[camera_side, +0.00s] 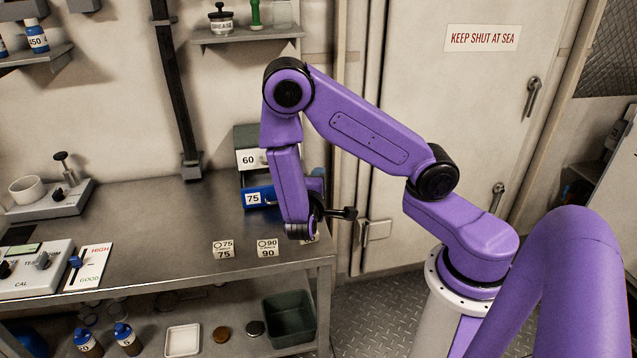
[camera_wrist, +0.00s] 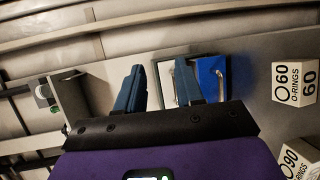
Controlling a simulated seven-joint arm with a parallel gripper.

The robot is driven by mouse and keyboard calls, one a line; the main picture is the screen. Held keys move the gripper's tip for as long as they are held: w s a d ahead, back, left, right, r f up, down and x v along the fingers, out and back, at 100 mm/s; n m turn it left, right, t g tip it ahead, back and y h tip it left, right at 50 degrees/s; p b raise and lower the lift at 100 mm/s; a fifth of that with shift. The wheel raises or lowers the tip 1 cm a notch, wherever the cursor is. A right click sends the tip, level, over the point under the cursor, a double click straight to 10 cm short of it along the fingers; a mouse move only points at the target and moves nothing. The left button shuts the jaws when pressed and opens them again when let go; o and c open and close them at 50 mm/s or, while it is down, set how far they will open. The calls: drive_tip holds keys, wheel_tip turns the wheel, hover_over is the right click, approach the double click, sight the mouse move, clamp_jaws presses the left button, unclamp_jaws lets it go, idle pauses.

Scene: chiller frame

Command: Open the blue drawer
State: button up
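The blue drawer (camera_side: 257,197), labelled 75, is the lower drawer of a small dark cabinet (camera_side: 252,134) at the back right of the bench. A white-fronted drawer labelled 60 (camera_side: 248,159) sits above it. The right finger overlaps the edge between the white and blue fronts. The blue drawer's handle lies right of both fingers. In the side view my arm hides the fingertips and the cabinet's right part.
O-ring blocks labelled 75 (camera_side: 223,249) and 90 (camera_side: 268,248) stand near the bench's front right edge; a 60 block (camera_wrist: 295,81) shows in the wrist view. Instruments (camera_side: 35,268) are at the left. The middle of the bench (camera_side: 150,235) is clear.

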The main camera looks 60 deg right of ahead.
drive_tip(key=w+r+n+g+y, duration=0.4)
drive_tip(key=w+r+y, duration=0.3)
drive_tip(key=w+y, duration=0.5)
drive_tip(key=shift+y, duration=0.6)
drive_tip(key=x, duration=0.6)
drive_tip(key=s+x, duration=0.1)
drive_tip(key=x, duration=1)
drive_tip(key=shift+s+f, duration=0.35)
drive_tip(key=shift+f, duration=0.1)
clamp_jaws()
idle(0.4)
